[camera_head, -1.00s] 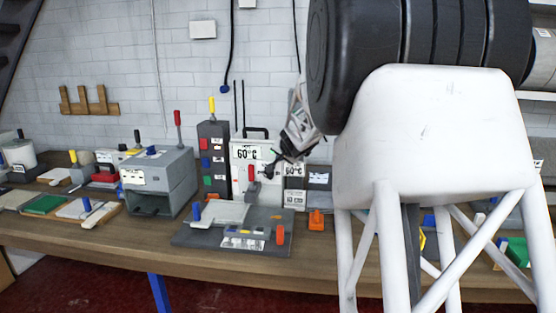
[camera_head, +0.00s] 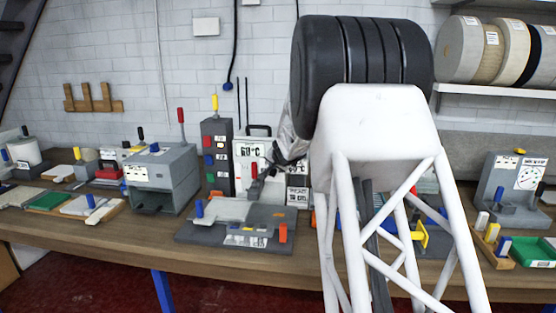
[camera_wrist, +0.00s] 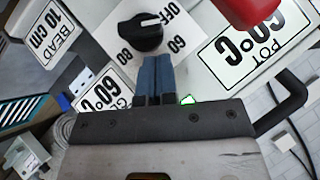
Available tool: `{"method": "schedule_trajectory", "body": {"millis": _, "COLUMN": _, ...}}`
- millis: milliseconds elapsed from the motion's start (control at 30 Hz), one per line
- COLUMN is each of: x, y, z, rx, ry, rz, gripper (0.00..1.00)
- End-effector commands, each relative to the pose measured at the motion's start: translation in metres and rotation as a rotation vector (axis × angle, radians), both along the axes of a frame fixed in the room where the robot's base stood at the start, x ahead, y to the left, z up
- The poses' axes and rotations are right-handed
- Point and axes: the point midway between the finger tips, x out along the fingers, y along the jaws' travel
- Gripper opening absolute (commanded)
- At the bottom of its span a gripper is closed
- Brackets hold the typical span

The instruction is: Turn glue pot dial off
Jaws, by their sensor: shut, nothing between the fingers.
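The glue pot unit (camera_head: 246,151) is a white panel with a "60°C" sign, standing on the bench behind the grey fixture. In the wrist view its dial (camera_wrist: 141,32) is a round black knob with a white pointer mark. The labels OFF, 60 and 80 surround it. The mark points to the right, towards the OFF and 60 side; its exact setting is unclear. My gripper (camera_wrist: 156,62) is shut and empty, its blue-grey fingertips at the dial's lower edge. I cannot tell whether they touch it. In the head view my arm hides part of this area.
A red handle (camera_wrist: 248,8) sits close to the right of the dial. A black bent handle (camera_wrist: 287,100) lies further right. A grey box machine (camera_head: 165,181) is to the left.

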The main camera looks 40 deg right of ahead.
Motion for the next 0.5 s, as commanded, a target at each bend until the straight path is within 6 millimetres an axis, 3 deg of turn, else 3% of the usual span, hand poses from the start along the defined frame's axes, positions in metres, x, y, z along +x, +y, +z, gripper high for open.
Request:
{"method": "schedule_trajectory", "body": {"millis": 200, "x": 0.007, "y": 0.007, "z": -0.014, "rx": -0.001, "ry": 0.0, "rz": 0.001, "gripper": 0.0}}
{"method": "schedule_trajectory", "body": {"millis": 500, "x": 0.009, "y": 0.009, "z": -0.017, "rx": -0.001, "ry": -0.001, "rz": -0.001, "gripper": 0.0}}
